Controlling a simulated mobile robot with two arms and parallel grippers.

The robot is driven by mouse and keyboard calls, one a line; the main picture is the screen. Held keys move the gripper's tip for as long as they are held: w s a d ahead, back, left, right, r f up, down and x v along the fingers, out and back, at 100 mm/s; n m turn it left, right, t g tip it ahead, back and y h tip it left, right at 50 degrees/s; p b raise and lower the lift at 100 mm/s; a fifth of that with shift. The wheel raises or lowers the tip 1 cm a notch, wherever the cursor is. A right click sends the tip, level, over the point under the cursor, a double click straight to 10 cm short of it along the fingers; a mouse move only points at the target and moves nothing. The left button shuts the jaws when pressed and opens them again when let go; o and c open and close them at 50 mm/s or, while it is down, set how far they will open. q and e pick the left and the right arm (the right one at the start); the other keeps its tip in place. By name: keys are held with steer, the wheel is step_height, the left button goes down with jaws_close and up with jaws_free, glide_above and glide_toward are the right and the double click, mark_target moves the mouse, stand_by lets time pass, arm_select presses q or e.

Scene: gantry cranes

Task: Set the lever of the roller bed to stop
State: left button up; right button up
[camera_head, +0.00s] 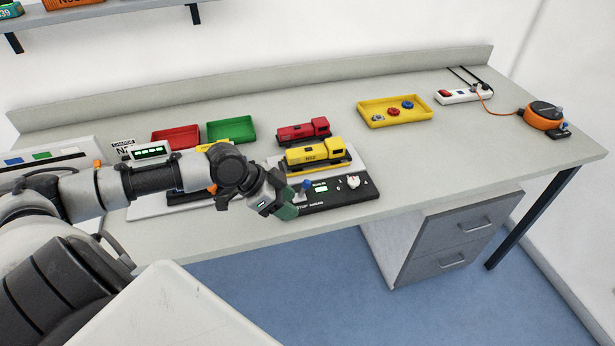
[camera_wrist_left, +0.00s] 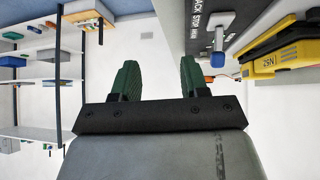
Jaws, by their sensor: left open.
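The black control panel (camera_head: 335,194) lies at the table's front edge, with a green display, a white knob and printed words including STOP and AHEAD. Its lever has a blue knob (camera_head: 307,185); the lever (camera_wrist_left: 219,38) also shows in the left wrist view, beside the word STOP. I cannot tell exactly which mark it stands at. My left gripper (camera_head: 288,205) is at the panel's left end, close to the lever. In the left wrist view its green fingers (camera_wrist_left: 160,80) are apart with nothing between them. My right gripper is out of view.
A yellow locomotive (camera_head: 315,155) and a red one (camera_head: 304,131) stand behind the panel. Red (camera_head: 175,138) and green (camera_head: 231,129) trays lie farther back. A yellow tray (camera_head: 395,110) holds small parts. An orange device (camera_head: 543,115) sits at the right. The table's front right is clear.

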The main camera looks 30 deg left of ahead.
arm_select(q)
steer(key=n+t, duration=0.1)
steer(key=t, duration=0.1)
glide_toward(306, 181)
steer(key=p+x, duration=0.2)
steer(key=x, duration=0.8)
steer(key=shift+w, duration=0.1)
